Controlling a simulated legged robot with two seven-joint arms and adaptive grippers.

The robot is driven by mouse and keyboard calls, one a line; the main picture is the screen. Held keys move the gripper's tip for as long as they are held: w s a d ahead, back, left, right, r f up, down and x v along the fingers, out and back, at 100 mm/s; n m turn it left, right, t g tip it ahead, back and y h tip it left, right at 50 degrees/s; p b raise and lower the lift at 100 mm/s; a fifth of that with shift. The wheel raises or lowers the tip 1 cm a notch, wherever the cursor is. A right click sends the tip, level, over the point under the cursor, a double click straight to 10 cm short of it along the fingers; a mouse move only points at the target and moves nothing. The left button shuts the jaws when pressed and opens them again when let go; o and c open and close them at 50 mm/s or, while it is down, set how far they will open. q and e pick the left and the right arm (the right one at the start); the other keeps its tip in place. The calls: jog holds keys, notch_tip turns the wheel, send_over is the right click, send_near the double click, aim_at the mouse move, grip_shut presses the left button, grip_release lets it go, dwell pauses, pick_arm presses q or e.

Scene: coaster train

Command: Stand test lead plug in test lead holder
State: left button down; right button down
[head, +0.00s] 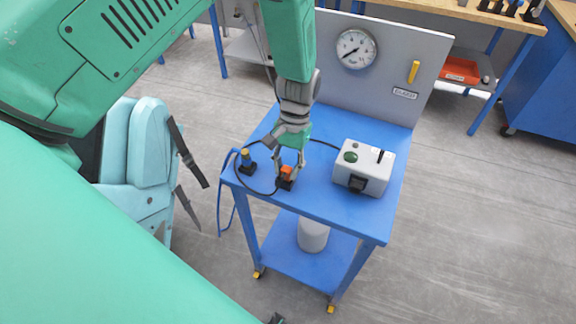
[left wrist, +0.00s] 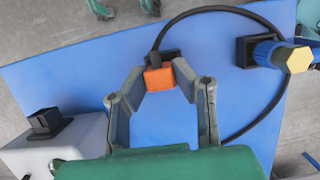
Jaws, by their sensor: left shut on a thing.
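The orange test lead plug (head: 287,171) is between the fingers of my left gripper (head: 288,166), near the front left of the blue table. In the left wrist view, the gripper (left wrist: 161,84) is shut on the orange plug (left wrist: 159,79). A small black block, which looks like the test lead holder (head: 284,184), shows right below the plug. It shows partly behind the plug in the left wrist view (left wrist: 172,55). I cannot tell whether the plug is seated in it or just above it. A black cable (left wrist: 215,9) runs from the plug. My right gripper is not in view.
A blue and yellow piece (head: 246,157) stands in a black block left of the plug. A grey box (head: 365,166) with a green button and black socket stands to the right. A grey panel with a gauge (head: 356,49) rises behind. The table front (head: 318,200) is clear.

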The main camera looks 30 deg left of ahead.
pick_arm(q)
jog(key=shift+f+b, duration=0.3)
jog(key=shift+f, duration=0.3)
jog(key=c, duration=1.2)
grip_release()
jog(key=shift+w+r, duration=0.1)
jog(key=shift+r, duration=0.1)
jog(key=v, duration=1.1)
jog(key=shift+w+r, duration=0.15)
jog(key=shift+r, duration=0.1)
